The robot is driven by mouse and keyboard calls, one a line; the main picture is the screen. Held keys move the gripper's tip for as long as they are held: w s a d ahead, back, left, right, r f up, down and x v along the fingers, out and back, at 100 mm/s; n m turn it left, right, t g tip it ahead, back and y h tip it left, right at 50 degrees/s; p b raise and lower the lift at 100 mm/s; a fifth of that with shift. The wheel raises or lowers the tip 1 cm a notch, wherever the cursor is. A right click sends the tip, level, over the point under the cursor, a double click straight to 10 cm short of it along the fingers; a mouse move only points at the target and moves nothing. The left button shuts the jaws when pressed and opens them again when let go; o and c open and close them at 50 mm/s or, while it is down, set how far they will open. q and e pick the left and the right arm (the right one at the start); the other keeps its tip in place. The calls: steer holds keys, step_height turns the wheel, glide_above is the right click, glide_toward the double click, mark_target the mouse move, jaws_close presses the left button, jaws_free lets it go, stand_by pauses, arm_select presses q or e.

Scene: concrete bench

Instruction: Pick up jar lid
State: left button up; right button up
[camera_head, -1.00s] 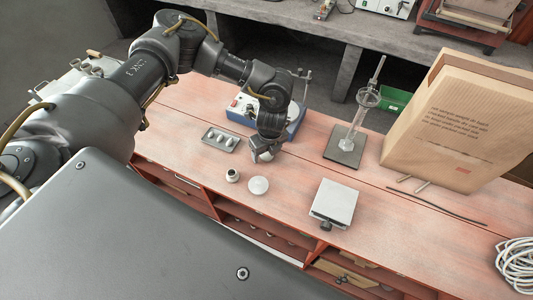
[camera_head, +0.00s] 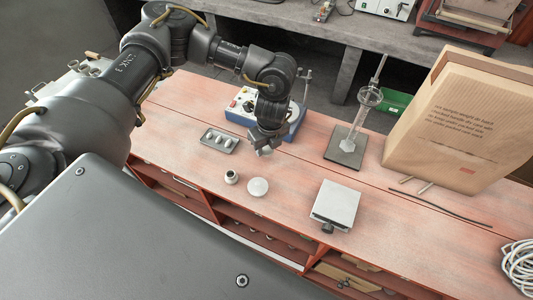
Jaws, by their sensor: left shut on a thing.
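My left gripper (camera_head: 264,146) hangs over the middle of the bench, pointing down. It is shut on a small pale piece (camera_head: 265,152), which I take to be the jar lid; the fingers hide most of it. It appears a little above the bench top. A small pale jar (camera_head: 231,177) with a dark open mouth stands below and left of the gripper. A white round disc (camera_head: 258,187) lies on the bench to the right of the jar. My right gripper is not in view.
A grey tray with small items (camera_head: 220,140) is left of the gripper. A blue-based device (camera_head: 297,124) stands behind it. A glass cylinder on a dark base (camera_head: 345,153), a small scale (camera_head: 335,204) and a paper bag (camera_head: 450,120) are to the right. The bench between disc and scale is clear.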

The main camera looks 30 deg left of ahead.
arm_select(q)
steer(key=s+d+r+b, duration=0.4)
steer(key=s+d+r, duration=0.5)
steer(key=d, duration=0.2)
steer(key=w+a+n+g, duration=0.1)
steer(key=w+a+n, duration=0.1)
steer(key=a+n, duration=0.3)
steer(key=w+a+n+g, duration=0.1)
steer(key=w+a+n, duration=0.2)
steer(key=n, duration=1)
steer(key=shift+w+a+r+h, duration=0.3)
steer(key=shift+a+r, duration=0.15)
steer(key=shift+a, duration=0.55)
